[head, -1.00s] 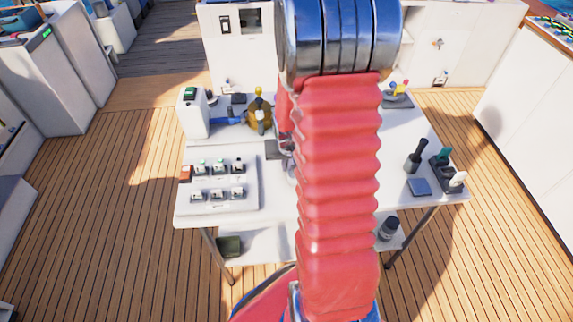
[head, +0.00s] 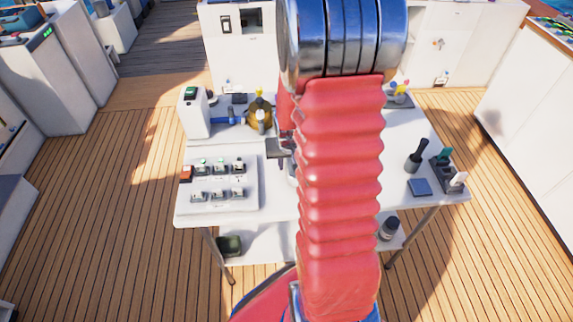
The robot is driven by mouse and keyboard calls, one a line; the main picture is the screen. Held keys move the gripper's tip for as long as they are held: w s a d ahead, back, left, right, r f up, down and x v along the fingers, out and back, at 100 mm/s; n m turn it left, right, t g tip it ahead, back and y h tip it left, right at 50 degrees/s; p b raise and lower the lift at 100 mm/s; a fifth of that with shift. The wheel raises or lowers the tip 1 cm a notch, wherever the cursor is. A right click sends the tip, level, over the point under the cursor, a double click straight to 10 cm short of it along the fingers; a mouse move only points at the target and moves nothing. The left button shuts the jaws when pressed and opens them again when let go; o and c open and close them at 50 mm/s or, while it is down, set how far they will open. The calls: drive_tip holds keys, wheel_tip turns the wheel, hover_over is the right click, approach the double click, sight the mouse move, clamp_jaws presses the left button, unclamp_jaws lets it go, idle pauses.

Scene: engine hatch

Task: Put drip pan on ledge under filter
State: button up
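A dark grey flat piece (head: 277,148), which looks like the drip pan, shows left of my arm near the middle of the white table. Its right side is hidden behind my arm. My gripper (head: 288,146) is mostly hidden behind the red sleeve of my arm; only a small part shows at the pan's right edge. Its fingers are not clear, and I cannot tell whether it grips the pan. A brass-coloured rounded body with a yellow top, likely the filter (head: 260,116), stands behind the pan, joined to a blue pipe. The ledge under it cannot be made out.
A white box (head: 193,113) stands left of the blue pipe (head: 228,121). A switch panel (head: 218,186) fills the table's front left. A holder with tools (head: 447,172), a black-handled tool (head: 416,156) and a blue pad (head: 419,187) are at the right.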

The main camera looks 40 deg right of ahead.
drive_tip(key=v, duration=1.1)
drive_tip(key=shift+s+r, duration=0.15)
idle(0.4)
drive_tip(key=s+a+r+n+t, duration=0.1)
drive_tip(key=s+a+r+n, duration=0.1)
drive_tip(key=a+r, duration=0.3)
drive_tip(key=s+a+r+n+t+y, duration=0.1)
drive_tip(key=s+a+r, duration=0.4)
drive_tip(key=a, duration=0.5)
drive_tip(key=s+a+r+n+y, duration=0.1)
drive_tip(key=s+a+r+n, duration=0.2)
drive_tip(key=a+r, duration=0.3)
drive_tip(key=a, duration=0.2)
drive_tip(key=shift+s+a+r+n+t, duration=0.2)
drive_tip(key=shift+s+a+n+t, duration=0.1)
drive_tip(key=shift+s+n+t, duration=0.1)
